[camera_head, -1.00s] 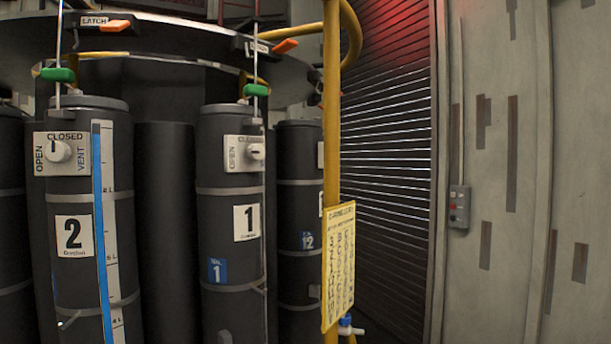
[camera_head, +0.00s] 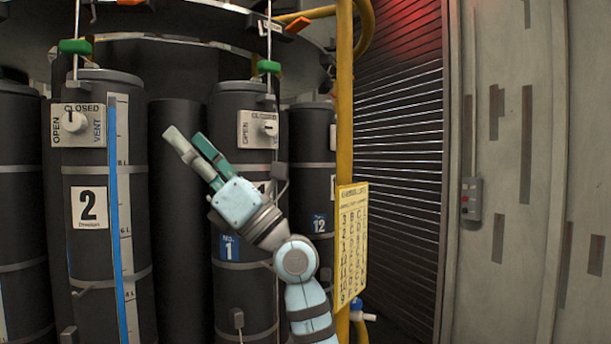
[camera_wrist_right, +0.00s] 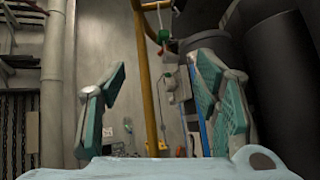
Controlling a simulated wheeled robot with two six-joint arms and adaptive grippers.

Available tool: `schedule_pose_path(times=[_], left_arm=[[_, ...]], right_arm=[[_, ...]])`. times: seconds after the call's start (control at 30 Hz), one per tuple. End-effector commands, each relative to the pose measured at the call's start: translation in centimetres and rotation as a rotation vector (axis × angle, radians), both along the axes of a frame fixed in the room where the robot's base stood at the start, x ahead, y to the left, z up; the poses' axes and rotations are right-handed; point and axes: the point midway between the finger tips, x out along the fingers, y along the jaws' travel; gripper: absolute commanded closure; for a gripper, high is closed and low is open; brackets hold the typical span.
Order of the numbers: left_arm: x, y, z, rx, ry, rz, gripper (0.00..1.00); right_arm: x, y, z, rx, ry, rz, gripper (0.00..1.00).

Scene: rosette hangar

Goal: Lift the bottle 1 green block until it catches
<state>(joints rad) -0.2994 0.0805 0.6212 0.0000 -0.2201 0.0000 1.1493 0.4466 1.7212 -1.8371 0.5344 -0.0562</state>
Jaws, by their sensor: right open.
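The bottle 1 green block (camera_head: 268,67) sits on a thin upright rod above bottle 1 (camera_head: 239,97), a dark cylinder marked "1" on a blue label. My right gripper (camera_head: 186,136) is open and empty, in front of bottle 1 and the dark column left of it. Its fingers point up and left, below and left of the block, apart from it. In the right wrist view its fingers (camera_wrist_right: 165,88) are wide apart; a green block (camera_wrist_right: 163,36) hangs on a rod beyond them, but I cannot tell which bottle's. My left gripper is not in view.
A yellow post (camera_head: 345,120) with a yellow placard (camera_head: 351,240) stands right of bottle 1. Bottle 2 (camera_head: 90,240) with its own green block (camera_head: 74,46) is at the left. An orange latch handle (camera_head: 297,25) is above right. A valve box (camera_head: 258,129) fronts bottle 1.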

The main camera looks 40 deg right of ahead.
Motion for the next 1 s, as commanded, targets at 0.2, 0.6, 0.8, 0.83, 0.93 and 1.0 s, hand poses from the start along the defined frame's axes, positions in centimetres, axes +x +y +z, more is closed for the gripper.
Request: schedule_pose_path(times=[0.2,0.6,0.8,0.83,0.93,1.0], left_arm=[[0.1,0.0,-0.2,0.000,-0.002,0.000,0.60],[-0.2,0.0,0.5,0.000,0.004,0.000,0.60],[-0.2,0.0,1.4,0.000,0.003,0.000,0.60],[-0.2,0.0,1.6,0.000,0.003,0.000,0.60],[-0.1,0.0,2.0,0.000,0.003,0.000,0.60],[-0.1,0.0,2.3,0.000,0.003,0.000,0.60]], right_arm=[[-3.6,-13.3,11.3,-0.304,0.220,-0.713,0.43],[-5.1,-17.8,12.9,-0.275,0.332,-0.844,0.43],[-3.6,-17.9,13.6,-0.277,0.331,-0.843,0.43],[-3.4,-17.9,13.7,-0.277,0.331,-0.843,0.43],[-2.7,-18.0,14.0,-0.277,0.331,-0.843,0.43],[-2.2,-18.0,14.2,-0.276,0.330,-0.844,0.43]])
